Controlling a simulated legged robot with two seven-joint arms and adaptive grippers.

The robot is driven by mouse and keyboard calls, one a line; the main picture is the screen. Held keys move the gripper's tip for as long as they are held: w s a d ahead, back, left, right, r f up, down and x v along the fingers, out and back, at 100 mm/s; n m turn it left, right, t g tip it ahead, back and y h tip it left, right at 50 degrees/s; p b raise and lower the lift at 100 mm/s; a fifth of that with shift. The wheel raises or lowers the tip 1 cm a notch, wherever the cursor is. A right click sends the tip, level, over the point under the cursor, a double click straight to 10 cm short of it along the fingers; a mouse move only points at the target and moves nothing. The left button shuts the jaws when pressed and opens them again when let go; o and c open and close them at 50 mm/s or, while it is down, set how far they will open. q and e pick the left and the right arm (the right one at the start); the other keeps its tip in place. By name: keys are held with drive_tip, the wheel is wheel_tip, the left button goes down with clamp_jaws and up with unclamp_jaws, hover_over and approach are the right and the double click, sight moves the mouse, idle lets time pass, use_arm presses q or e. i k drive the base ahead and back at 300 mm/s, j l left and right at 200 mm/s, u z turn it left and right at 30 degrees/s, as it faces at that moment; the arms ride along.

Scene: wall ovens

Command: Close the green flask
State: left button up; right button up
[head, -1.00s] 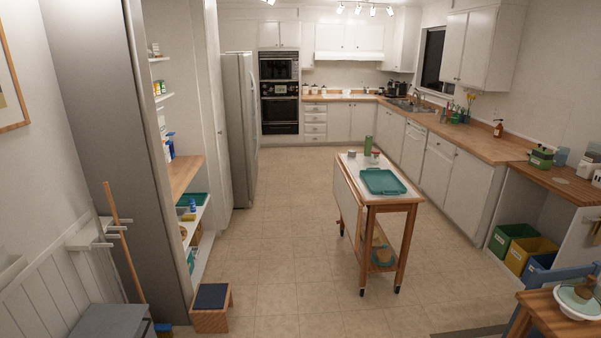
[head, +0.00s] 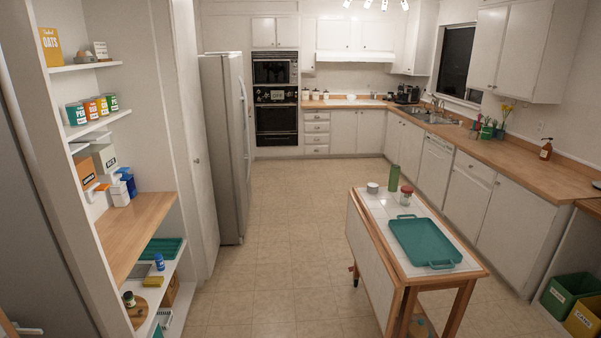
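A tall green flask (head: 394,178) stands upright on the far end of the white-tiled kitchen cart (head: 380,204). Its top is too small to tell whether a lid is on. A small light round item (head: 372,188) sits to its left; I cannot tell whether it is a lid. A jar with a reddish top (head: 406,195) stands just right of and nearer than the flask. Neither of my grippers is in view.
A teal tray (head: 425,243) lies on the near part of the cart. Open floor (head: 280,220) lies left of the cart. Pantry shelves (head: 140,215) and the fridge (head: 225,145) line the left. Counters and cabinets (head: 510,220) run along the right.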

sight(393, 179)
drive_tip(key=i, duration=2.25)
drive_tip(key=i+j+z, duration=0.15)
drive_tip(key=i+z, duration=0.3)
drive_tip(key=i, duration=0.2)
drive_tip(key=i+j+z, duration=0.95)
drive_tip(key=i, duration=0.2)
drive_tip(key=i+j+z, duration=0.45)
drive_tip(key=j, duration=0.4)
